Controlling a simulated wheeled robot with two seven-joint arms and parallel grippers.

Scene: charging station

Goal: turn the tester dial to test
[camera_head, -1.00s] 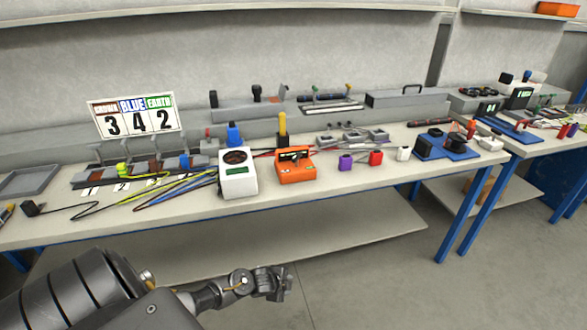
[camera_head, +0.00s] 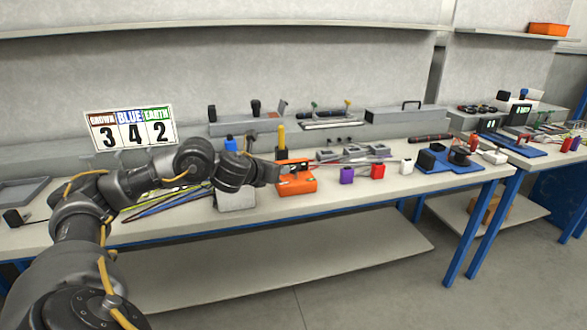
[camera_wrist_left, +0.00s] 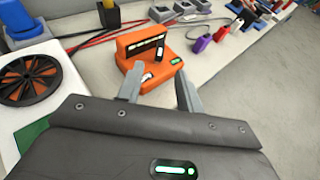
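The orange tester (camera_head: 298,186) stands on the bench in the head view. In the left wrist view the orange tester (camera_wrist_left: 133,50) shows a raised panel with pale markings, a dark-and-white knob (camera_wrist_left: 159,52) and a green light. Which mark the knob points at is too small to tell. My left gripper (camera_head: 277,172) is just in front of and above the tester. In the wrist view its fingers (camera_wrist_left: 158,90) are apart with nothing between them, on the near side of the tester. My right gripper is not in view.
A white box (camera_head: 236,202) stands left of the tester, partly hidden by my arm; its orange disc with a black wheel (camera_wrist_left: 30,80) shows in the wrist view. Purple (camera_head: 347,175) and red (camera_head: 378,172) blocks stand to the right. Red leads run behind the tester.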

